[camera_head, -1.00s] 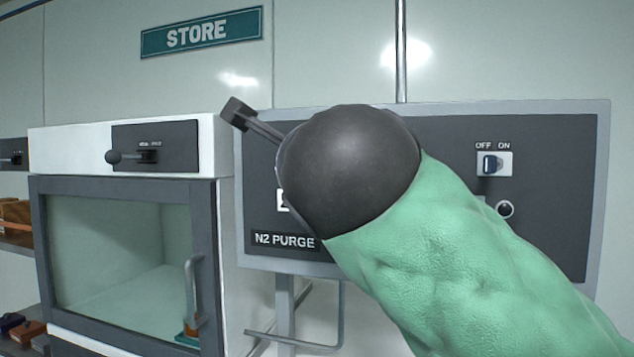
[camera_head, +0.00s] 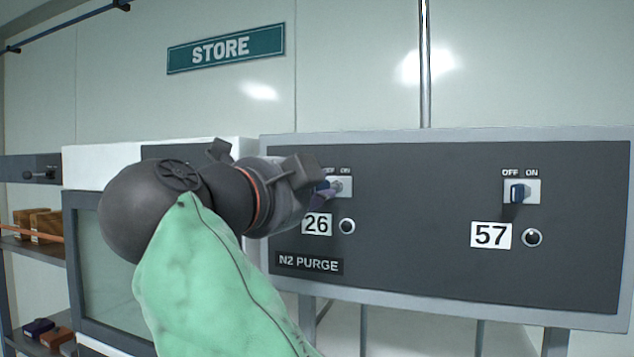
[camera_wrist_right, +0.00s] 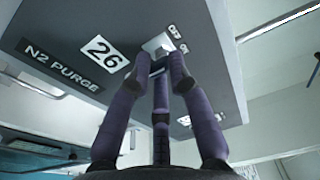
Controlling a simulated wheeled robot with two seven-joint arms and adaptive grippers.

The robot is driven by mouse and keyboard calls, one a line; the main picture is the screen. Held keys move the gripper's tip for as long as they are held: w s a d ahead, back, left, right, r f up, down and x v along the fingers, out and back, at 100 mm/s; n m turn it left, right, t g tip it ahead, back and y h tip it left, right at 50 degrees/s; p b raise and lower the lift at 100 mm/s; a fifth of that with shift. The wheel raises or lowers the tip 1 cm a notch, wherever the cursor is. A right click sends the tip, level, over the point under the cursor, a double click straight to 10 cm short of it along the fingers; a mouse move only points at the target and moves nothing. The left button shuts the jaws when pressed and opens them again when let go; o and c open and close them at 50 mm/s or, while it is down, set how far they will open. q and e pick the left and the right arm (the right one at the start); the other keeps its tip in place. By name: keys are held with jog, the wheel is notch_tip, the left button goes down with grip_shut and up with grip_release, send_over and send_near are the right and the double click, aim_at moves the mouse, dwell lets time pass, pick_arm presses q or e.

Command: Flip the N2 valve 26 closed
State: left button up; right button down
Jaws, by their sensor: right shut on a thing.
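The N2 valve 26 switch (camera_head: 343,187) is a small light plate with OFF and ON lettering above it. It sits on the dark N2 PURGE panel (camera_head: 420,235), above the white 26 label (camera_head: 317,224). My right gripper (camera_head: 325,186) is at this switch and shut on its lever, covering the left part of the plate. In the right wrist view the purple fingers (camera_wrist_right: 160,75) come together at the light switch plate (camera_wrist_right: 157,43). The lever's position is hidden by the fingers. My left gripper is not in view.
The similar valve 57 switch (camera_head: 518,193) is to the right, its blue lever toward the OFF side, above the 57 label (camera_head: 491,235). A white cabinet (camera_head: 105,166) stands left, partly behind my right arm. A shelf (camera_head: 35,245) with boxes is at far left.

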jog(key=shift+w+a+f, duration=0.15)
jog(key=shift+a+f, duration=0.1)
jog(key=shift+a, duration=0.1)
dwell(0.4)
jog(key=c, duration=1.2)
grip_release()
jog(key=shift+o, duration=0.6)
jog(key=shift+w, duration=0.35)
jog(key=v, duration=1.2)
jog(key=shift+a, duration=0.2)
jog(key=shift+r, duration=0.1)
